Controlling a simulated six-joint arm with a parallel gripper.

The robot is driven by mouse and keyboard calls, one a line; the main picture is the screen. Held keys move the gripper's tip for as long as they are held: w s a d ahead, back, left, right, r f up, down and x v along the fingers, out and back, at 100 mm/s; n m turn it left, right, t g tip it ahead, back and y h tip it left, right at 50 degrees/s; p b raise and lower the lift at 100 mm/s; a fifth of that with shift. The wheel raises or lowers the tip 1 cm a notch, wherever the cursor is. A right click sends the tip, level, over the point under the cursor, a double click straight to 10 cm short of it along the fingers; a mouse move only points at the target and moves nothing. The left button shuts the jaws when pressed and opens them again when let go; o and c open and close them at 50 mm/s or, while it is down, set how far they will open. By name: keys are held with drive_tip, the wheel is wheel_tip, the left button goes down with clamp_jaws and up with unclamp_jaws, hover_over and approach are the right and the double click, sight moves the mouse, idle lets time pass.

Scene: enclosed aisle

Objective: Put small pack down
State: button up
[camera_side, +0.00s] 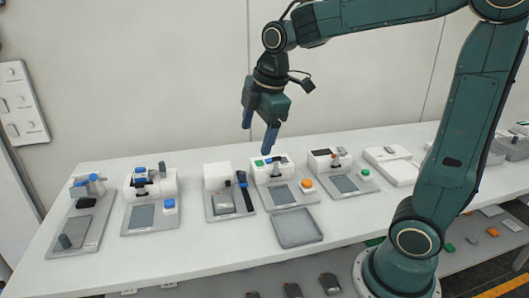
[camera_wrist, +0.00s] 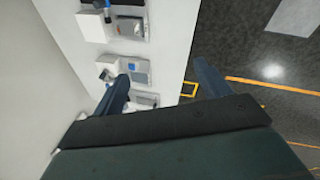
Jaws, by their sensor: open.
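My gripper (camera_side: 259,126) is open, with its blue fingers apart and pointing down. It hangs well above the white table (camera_side: 160,252), over the back of the middle stations. In the wrist view my gripper (camera_wrist: 163,78) shows nothing between its fingers. I cannot tell for sure which thing is the small pack. A small dark block (camera_side: 64,241) stands on the leftmost station's grey plate. An empty shallow grey tray (camera_side: 297,228) lies at the table's front, before the station with an orange button (camera_side: 307,183).
Several white stations with grey pads line the table, including one with a blue button (camera_side: 170,204) and one with a black upright part (camera_side: 243,190). A white wall (camera_side: 160,80) stands close behind. A lower shelf holds small items (camera_side: 330,284). The air around my gripper is clear.

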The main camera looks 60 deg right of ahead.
drive_tip(key=s+a+m+t, duration=0.2)
drive_tip(key=s+a+m, duration=0.1)
drive_tip(key=s+m, duration=0.9)
drive_tip(key=s, duration=0.5)
drive_tip(key=shift+f, duration=0.35)
